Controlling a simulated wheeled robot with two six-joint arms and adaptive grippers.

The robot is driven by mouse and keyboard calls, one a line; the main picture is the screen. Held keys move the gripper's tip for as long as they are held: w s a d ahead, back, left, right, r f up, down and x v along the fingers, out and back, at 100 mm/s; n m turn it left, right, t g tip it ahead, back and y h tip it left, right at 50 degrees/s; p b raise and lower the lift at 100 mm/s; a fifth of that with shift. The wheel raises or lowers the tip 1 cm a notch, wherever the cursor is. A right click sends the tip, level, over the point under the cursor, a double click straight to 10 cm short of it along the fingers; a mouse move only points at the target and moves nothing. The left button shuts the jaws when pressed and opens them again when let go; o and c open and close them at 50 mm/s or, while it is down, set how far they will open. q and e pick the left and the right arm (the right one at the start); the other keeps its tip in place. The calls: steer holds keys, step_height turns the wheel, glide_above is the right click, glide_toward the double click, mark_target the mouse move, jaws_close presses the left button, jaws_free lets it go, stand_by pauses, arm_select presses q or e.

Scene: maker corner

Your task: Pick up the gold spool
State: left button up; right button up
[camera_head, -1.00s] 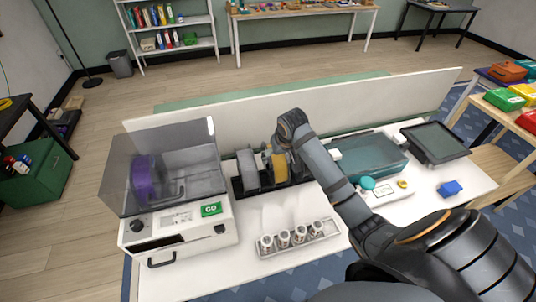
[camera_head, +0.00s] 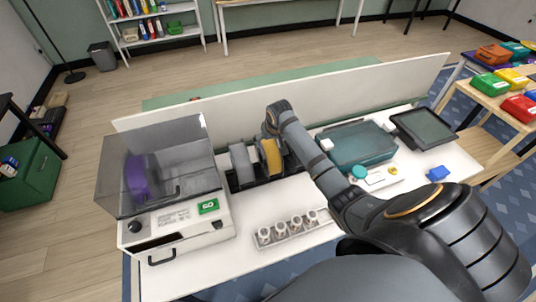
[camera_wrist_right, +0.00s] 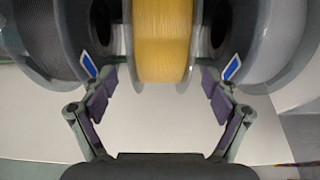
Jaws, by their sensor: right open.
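The gold spool (camera_head: 271,152) stands upright in a dark rack behind the centre of the white table, partly hidden by my right wrist. In the right wrist view its gold winding (camera_wrist_right: 163,40) is at the top centre, between grey flanges. My right gripper (camera_wrist_right: 160,68) is open, one finger on each side of the gold winding and apart from it. I cannot tell how far the fingertips reach around the spool. In the head view the right fingers are hidden behind the wrist. My left gripper is not in view.
A light grey spool (camera_head: 241,163) stands close left of the gold one; in the wrist view a dark grey spool (camera_wrist_right: 45,30) is close too. A low white panel (camera_head: 320,92) runs behind.

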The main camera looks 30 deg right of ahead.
steer(key=shift+x, duration=1.1)
steer(key=shift+r, duration=0.1)
steer(key=c, duration=1.8)
steer(key=shift+w+r, duration=0.1)
jaws_close()
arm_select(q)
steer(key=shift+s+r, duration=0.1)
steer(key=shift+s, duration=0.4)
arm_select(e)
steer(key=shift+w+r, duration=0.1)
steer(key=shift+r, duration=0.05)
